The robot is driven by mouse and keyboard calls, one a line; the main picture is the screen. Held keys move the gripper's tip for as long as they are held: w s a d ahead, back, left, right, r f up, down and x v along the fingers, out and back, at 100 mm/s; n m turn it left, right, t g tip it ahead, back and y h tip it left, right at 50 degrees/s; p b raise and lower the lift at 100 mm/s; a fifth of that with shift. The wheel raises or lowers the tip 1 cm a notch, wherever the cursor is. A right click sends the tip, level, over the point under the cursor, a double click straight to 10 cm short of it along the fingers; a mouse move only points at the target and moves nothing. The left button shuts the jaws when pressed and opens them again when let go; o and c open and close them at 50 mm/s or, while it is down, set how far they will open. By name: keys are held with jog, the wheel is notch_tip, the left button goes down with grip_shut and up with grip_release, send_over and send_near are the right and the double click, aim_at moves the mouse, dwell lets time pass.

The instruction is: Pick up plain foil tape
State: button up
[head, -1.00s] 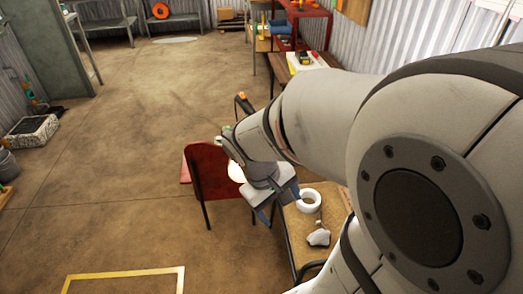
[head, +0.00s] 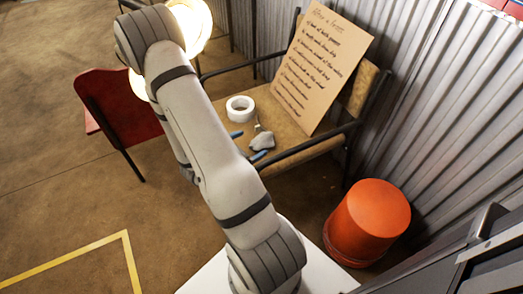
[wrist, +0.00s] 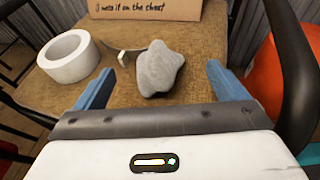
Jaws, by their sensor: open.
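A plain white-grey roll of tape (head: 241,117) lies flat on the tan seat of a bench chair (head: 290,157). In the wrist view the roll (wrist: 78,70) is at the upper left, beyond and outside my left finger. My gripper (head: 249,145) has blue fingers, spread apart and empty; they also show in the wrist view (wrist: 161,69). A lumpy grey stone-like object (wrist: 158,72) lies on the seat ahead of the gap between the fingers.
A handwritten cardboard sign (head: 316,62) leans on the chair's backrest. Black armrests (head: 310,150) flank the seat. A red chair (head: 115,108) stands at left, an orange bucket-like stool (head: 370,220) at right. Open floor lies at left.

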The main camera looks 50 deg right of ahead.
aim_at(262, 141)
notch_tip(262, 141, down, 3)
jog(key=shift+w+f+n+t+b, duration=0.2)
jog(key=shift+n+t+b, duration=0.2)
jog(key=shift+n, duration=0.2)
jog(key=shift+d+f, duration=0.2)
jog(key=shift+d, duration=0.15)
jog(key=shift+r+b+x, duration=0.15)
jog(key=shift+b+x, duration=0.5)
jog(key=shift+x, duration=1.1)
jog(key=shift+r+b+x, duration=0.2)
jog(key=shift+b+x, duration=0.45)
jog(key=shift+x, duration=1.1)
jog(key=shift+w+d, duration=0.1)
jog(key=shift+c, duration=0.3)
jog(key=c, duration=1)
